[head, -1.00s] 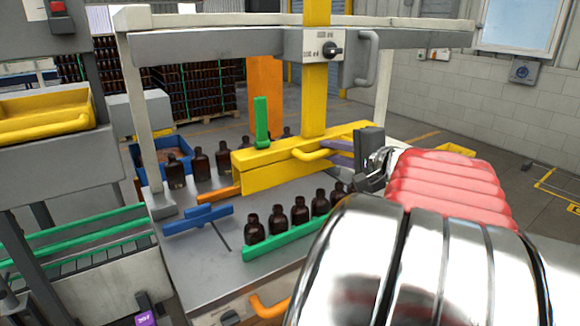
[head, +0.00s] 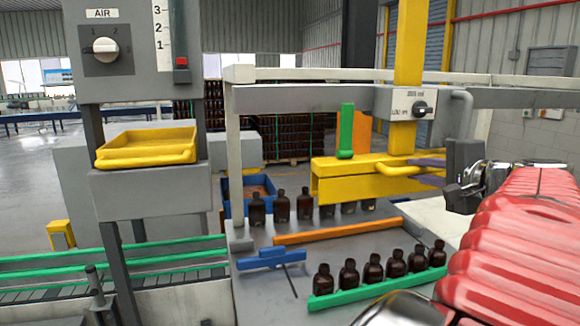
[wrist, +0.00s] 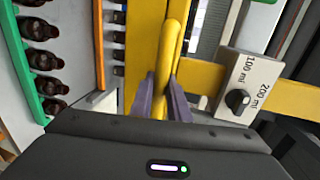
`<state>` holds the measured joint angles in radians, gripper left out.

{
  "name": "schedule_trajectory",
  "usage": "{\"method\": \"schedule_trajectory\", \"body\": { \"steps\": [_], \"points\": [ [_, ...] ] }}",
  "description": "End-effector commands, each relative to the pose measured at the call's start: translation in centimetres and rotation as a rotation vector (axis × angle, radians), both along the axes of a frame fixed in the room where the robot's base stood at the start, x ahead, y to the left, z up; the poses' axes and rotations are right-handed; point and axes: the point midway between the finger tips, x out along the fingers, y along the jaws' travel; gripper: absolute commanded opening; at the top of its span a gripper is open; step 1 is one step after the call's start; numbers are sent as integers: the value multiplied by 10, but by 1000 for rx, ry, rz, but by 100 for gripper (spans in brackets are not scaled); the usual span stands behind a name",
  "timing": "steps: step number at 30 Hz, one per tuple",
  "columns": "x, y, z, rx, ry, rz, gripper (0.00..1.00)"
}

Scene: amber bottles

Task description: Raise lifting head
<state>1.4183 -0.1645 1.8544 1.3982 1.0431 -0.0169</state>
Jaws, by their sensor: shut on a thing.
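The lifting head is a yellow beam (head: 335,183) on a yellow vertical column (head: 409,52). In the wrist view, the purple fingers of my gripper (wrist: 164,98) close on this yellow handle (wrist: 172,45) from both sides. In the head view, my gripper (head: 428,170) reaches the handle from the right. Amber bottles (head: 348,274) stand in a row along a green rail, with more bottles (head: 282,205) behind, some partly hidden by the beam.
A grey crossbar frame (head: 300,98) spans above the table, carrying a box with a black knob (head: 420,107). An orange rail (head: 340,230), a blue bracket (head: 270,257) and a green rail (head: 375,288) lie on the table. A blue bin (head: 234,190) stands behind.

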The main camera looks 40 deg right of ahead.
Motion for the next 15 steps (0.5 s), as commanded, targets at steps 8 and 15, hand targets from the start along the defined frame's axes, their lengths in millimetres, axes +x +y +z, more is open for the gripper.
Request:
{"method": "schedule_trajectory", "body": {
  "steps": [8, 15],
  "points": [
    [-3, 0, 6, -8, -7, -6, 0],
    [-3, -1, 5, -7, -5, -7, 31]
  ]
}}
